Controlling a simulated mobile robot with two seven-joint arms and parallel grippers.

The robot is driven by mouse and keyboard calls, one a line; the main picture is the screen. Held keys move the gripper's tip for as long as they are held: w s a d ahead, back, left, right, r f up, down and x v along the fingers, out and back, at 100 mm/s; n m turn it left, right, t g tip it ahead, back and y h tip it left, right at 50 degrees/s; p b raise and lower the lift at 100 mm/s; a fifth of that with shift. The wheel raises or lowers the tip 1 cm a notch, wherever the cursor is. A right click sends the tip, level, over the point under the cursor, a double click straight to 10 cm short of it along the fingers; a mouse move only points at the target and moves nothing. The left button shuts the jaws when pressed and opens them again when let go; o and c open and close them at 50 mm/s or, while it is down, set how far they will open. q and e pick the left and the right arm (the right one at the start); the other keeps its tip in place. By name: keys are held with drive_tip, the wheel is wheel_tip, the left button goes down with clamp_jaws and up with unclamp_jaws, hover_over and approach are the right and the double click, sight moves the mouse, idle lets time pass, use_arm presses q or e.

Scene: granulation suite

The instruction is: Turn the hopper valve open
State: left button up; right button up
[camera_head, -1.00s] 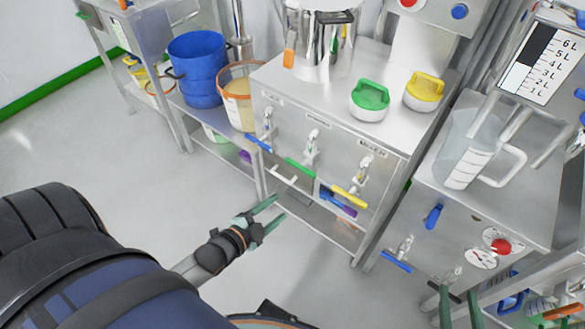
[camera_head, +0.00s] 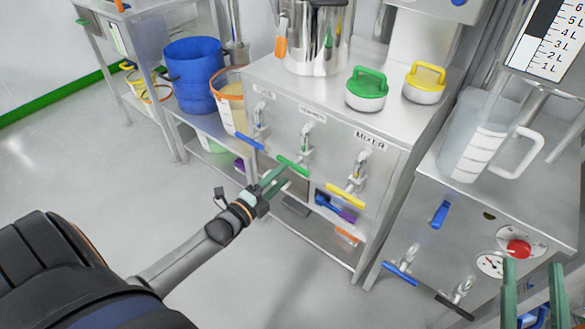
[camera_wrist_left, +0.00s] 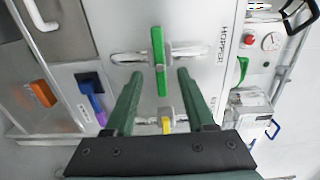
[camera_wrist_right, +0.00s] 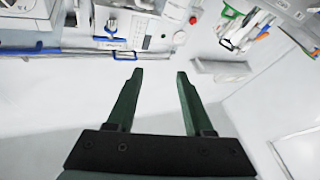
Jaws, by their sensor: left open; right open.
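The hopper valve has a green lever handle (camera_head: 294,167) on the front of the steel cabinet, between a blue and a yellow one. In the left wrist view the green handle (camera_wrist_left: 157,48) lies lengthwise between and ahead of the finger lines, beside the HOPPER label (camera_wrist_left: 222,42). My left gripper (camera_head: 282,177) is open, its fingertips just in front of and below the green handle. I cannot tell if they touch it. My right gripper (camera_head: 533,263) is open and empty at the lower right, away from the valve.
The blue valve handle (camera_head: 249,141) and yellow valve handle (camera_head: 345,196) flank the green one closely. The MIXER label (camera_head: 370,141) is above the yellow valve. A clear jug (camera_head: 472,148) stands on the right-hand bench. A blue bucket (camera_head: 193,76) stands on the left. The floor in front is clear.

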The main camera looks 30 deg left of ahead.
sight(291, 167)
use_arm(q)
drive_tip(key=w, duration=0.2)
drive_tip(key=w+b, duration=0.1)
drive_tip(key=w, duration=0.2)
drive_tip(key=shift+w+d, duration=0.25)
drive_tip(key=shift+w, duration=0.15)
use_arm(e)
drive_tip(key=s+r+n+t+y, duration=0.1)
drive_tip(key=s+r+n+y, duration=0.3)
drive_tip(key=r, duration=0.4)
drive_tip(key=shift+s+a+t+y, duration=0.35)
drive_tip(key=shift+a+t+y, duration=0.05)
drive_tip(key=shift+y, duration=0.4)
use_arm(q)
drive_tip(key=shift+c, duration=0.2)
clamp_jaws()
